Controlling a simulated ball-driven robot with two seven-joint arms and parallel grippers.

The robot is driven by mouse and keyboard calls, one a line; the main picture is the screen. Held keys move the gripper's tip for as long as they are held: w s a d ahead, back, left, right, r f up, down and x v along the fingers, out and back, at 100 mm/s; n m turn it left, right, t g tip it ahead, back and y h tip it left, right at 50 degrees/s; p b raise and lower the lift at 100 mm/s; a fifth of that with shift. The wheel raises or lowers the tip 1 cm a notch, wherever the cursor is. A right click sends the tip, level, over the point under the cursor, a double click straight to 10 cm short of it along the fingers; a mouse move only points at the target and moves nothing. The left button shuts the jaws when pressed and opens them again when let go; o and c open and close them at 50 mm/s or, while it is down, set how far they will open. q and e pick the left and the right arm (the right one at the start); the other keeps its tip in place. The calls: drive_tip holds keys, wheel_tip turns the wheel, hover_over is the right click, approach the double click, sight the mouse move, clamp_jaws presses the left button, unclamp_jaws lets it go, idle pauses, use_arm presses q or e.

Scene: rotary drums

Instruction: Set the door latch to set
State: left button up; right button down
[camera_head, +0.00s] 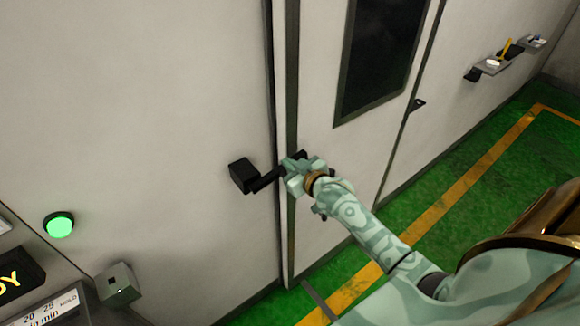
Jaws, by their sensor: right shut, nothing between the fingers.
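The door latch (243,176) is a black block with a dark bar that reaches right across the door's edge. It sits on the pale wall just left of the door seam. My right gripper (285,176) is at the bar's right end, in front of the door edge. Its fingers are shut with nothing between them. The gripper hides part of the bar, and I cannot tell whether it touches it. The door (322,60) is a pale panel with a dark window and looks closed. My left gripper is not in view.
A green lamp (59,225), a grey box (118,284) and a display panel (55,309) are at lower left. Small shelves (494,66) with items hang at upper right. The green floor (455,195) with a yellow line (470,180) is clear.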

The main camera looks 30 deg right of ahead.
drive_tip(key=shift+d+f, duration=0.1)
drive_tip(key=shift+f, duration=0.3)
drive_tip(key=shift+w, duration=0.1)
drive_tip(key=shift+d+f+m+b, duration=0.2)
drive_tip(key=shift+f+m, duration=0.05)
drive_tip(key=shift+f, duration=0.3)
drive_tip(key=shift+d+f+m+b, duration=0.2)
drive_tip(key=shift+f+m, duration=0.05)
drive_tip(key=shift+f, duration=0.3)
